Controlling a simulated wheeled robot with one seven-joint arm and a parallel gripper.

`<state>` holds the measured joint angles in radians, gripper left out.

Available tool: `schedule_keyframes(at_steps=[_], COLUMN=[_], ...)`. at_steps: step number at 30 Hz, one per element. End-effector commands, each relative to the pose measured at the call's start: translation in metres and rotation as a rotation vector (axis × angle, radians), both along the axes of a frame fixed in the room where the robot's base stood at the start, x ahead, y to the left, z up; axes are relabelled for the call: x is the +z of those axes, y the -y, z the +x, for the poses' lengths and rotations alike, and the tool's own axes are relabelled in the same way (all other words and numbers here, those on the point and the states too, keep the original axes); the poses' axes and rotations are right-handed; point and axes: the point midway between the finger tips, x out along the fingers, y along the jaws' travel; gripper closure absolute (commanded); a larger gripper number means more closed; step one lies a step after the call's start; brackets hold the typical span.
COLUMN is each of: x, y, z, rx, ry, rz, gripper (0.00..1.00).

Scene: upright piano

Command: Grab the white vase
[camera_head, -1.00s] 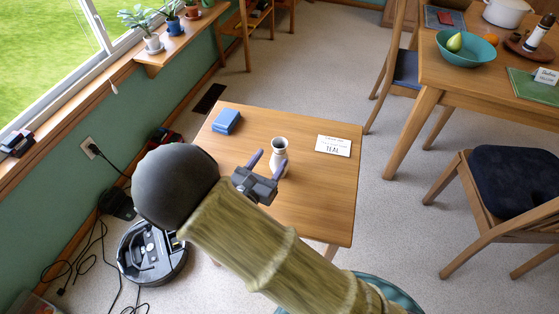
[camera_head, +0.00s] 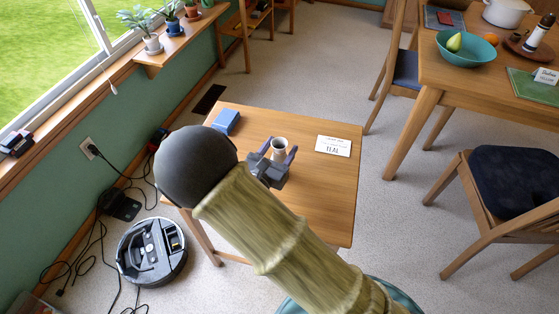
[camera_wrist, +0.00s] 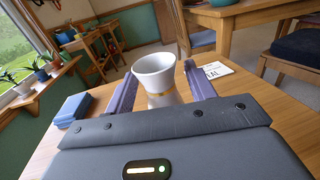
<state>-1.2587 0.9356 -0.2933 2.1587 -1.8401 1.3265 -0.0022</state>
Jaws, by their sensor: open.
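The white vase (camera_head: 279,146) stands upright on the small wooden table (camera_head: 330,195). My gripper (camera_head: 276,153) is open, with its two purple fingers pointing at the vase. In the wrist view the vase (camera_wrist: 156,74), with a gold band below its flared rim, shows between the fingers of my gripper (camera_wrist: 158,82). The fingers lie to its left and right, with a gap visible on the right. I cannot tell whether the left finger touches it. The vase's lower part is hidden behind my gripper.
A blue box (camera_head: 226,121) lies at the table's back left, and a white card (camera_head: 333,146) at its back right. A robot vacuum (camera_head: 152,252) and cables are on the floor at left. A larger table (camera_head: 440,75) and a chair (camera_head: 505,195) stand at right.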

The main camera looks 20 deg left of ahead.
Motion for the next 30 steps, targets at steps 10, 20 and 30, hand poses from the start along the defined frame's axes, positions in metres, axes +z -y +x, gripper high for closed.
schedule_keyframes(at_steps=[10,20,30], x=[0.0,0.001,0.044], y=[0.0,0.0,-0.001], z=[0.0,0.0,0.0], rx=[0.0,0.0,0.0], ry=[0.0,0.001,0.002], rz=[0.0,0.001,0.006], gripper=[0.88,1.0,1.0])
